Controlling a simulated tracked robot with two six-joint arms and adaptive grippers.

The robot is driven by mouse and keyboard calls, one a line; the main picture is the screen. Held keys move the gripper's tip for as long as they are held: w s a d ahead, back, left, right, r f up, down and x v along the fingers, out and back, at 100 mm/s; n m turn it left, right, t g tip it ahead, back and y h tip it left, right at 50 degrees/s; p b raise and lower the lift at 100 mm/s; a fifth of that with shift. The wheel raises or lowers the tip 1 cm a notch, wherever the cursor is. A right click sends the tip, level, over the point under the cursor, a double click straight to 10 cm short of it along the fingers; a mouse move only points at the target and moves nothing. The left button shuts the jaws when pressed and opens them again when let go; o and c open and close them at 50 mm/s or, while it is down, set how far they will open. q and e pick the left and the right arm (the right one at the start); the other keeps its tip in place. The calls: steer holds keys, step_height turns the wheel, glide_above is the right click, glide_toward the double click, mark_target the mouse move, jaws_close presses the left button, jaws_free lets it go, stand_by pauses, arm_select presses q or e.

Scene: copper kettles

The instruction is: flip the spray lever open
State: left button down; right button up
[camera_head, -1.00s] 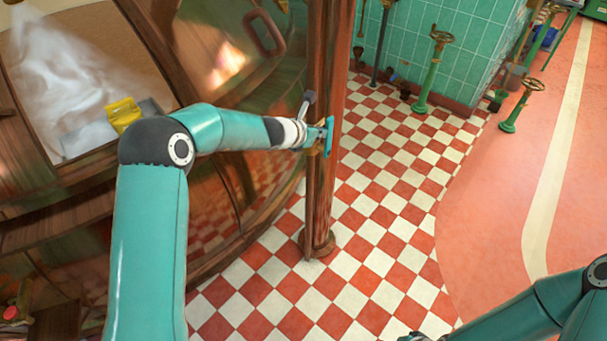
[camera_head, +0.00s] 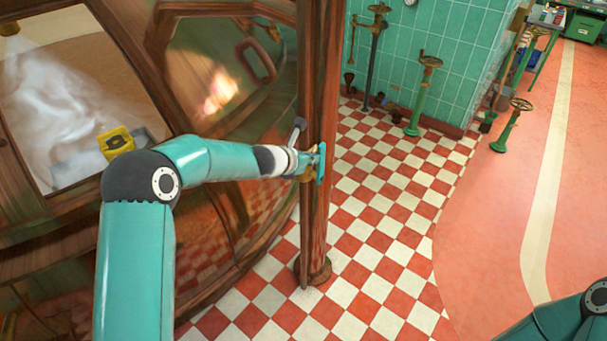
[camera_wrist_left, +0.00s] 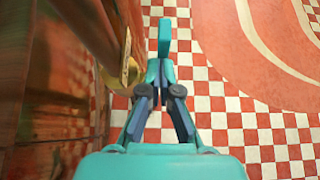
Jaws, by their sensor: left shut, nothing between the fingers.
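A small lever (camera_head: 298,127) with a dark grey knob sticks up beside the upright copper pipe (camera_head: 319,100), just above my left wrist. It slants up and slightly right; its lower end is hidden by my left arm. My left gripper (camera_head: 321,163) is shut and empty, with its teal fingertips at the pipe. In the left wrist view, the shut fingers (camera_wrist_left: 164,38) stand just right of a brass fitting (camera_wrist_left: 131,72) on the copper surface. I cannot tell whether they touch it. My right gripper is out of view.
The large copper kettle (camera_head: 225,110) fills the left side, with a yellow object (camera_head: 116,142) at its opening. Green valve stands (camera_head: 424,95) stand near the tiled wall (camera_head: 465,60). The checkered floor (camera_head: 385,200) right of the pipe is clear.

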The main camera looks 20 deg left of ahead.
arm_select(q)
steer(key=s+a+r+p, duration=0.2)
steer(key=s+r+p, duration=0.3)
steer(key=r, duration=0.4)
steer(key=shift+s, duration=0.25)
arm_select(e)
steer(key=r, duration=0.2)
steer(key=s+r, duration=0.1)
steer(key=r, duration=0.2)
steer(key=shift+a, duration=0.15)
arm_select(q)
steer(key=shift+a, duration=0.15)
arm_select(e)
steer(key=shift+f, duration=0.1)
